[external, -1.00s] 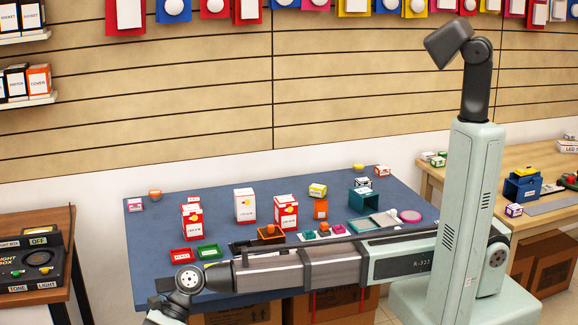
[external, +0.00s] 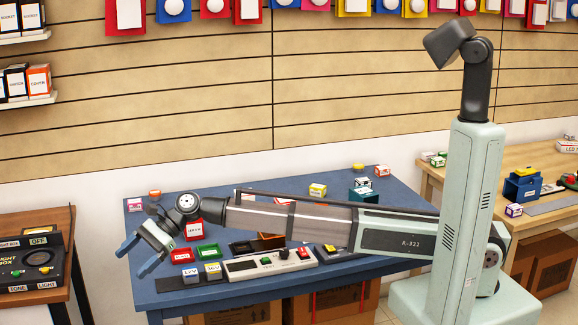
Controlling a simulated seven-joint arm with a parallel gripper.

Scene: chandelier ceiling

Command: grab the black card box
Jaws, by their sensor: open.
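A small black box with a white top, which looks like the black card box (external: 363,183), sits at the back right of the blue table (external: 170,298). It is small in the picture, so its print cannot be read. My gripper (external: 131,265) is open and empty, with blue fingers, at the table's left front edge in the picture. It points down and left, well away from the black box. My forearm crosses the picture in front of the table's middle.
Near the black box are a red-white box (external: 381,171), a yellow box (external: 317,190) and a dark green holder (external: 363,195). My arm hides several boxes mid-table.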

